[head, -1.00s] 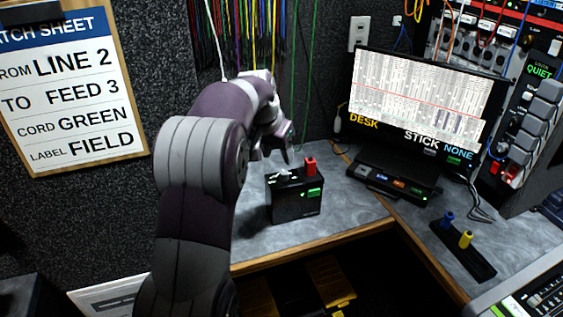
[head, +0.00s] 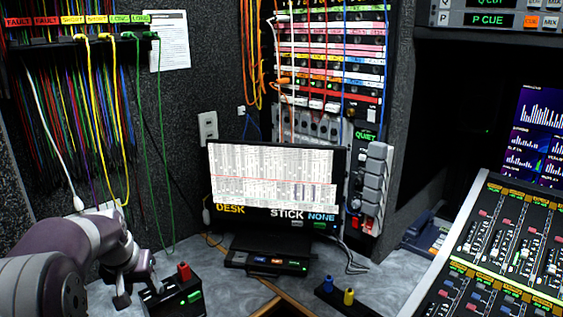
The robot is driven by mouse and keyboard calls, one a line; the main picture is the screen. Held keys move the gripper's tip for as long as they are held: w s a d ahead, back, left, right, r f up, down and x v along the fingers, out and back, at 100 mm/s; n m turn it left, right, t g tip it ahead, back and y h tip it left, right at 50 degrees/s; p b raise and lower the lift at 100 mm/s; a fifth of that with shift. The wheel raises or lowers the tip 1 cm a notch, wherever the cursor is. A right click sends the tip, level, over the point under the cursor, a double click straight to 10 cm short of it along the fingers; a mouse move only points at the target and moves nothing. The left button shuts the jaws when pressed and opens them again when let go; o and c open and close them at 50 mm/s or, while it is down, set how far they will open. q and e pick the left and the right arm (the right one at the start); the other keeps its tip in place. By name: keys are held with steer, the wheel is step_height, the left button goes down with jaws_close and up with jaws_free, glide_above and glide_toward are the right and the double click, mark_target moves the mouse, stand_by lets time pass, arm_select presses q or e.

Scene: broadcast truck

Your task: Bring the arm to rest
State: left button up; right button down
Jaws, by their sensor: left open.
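My left arm comes in at the lower left. Its gripper (head: 138,292) is open, with nothing seen between its fingers. It hangs at the left side of a small black box (head: 176,302) with a red plug (head: 184,271) on top and a green light on its face. The box stands on the grey desk, and its lower part is cut off by the picture's edge. I cannot tell whether the fingers touch the box. My right gripper is not in view.
A monitor (head: 272,187) stands on the desk (head: 222,292) at the middle. A black holder (head: 338,299) with a blue and a yellow plug sits in front. A mixing console (head: 492,255) fills the right. Coloured cords (head: 75,130) hang on the left wall.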

arm_select(q)
steer(key=s+d+f+m+g, duration=0.1)
steer(key=s+d+f+g, duration=0.1)
steer(key=s+d+f, duration=0.65)
steer(key=s+d+f+m+g, duration=0.1)
steer(key=s+d+f, duration=0.2)
steer(key=s+d, duration=0.55)
steer(key=s+a+r+p, duration=0.1)
steer(key=s+r+p, duration=0.2)
steer(key=r+p, duration=1.2)
steer(key=shift+r+m+h+p, duration=0.3)
steer(key=shift+r+m+p, duration=0.1)
steer(key=shift+r, duration=0.35)
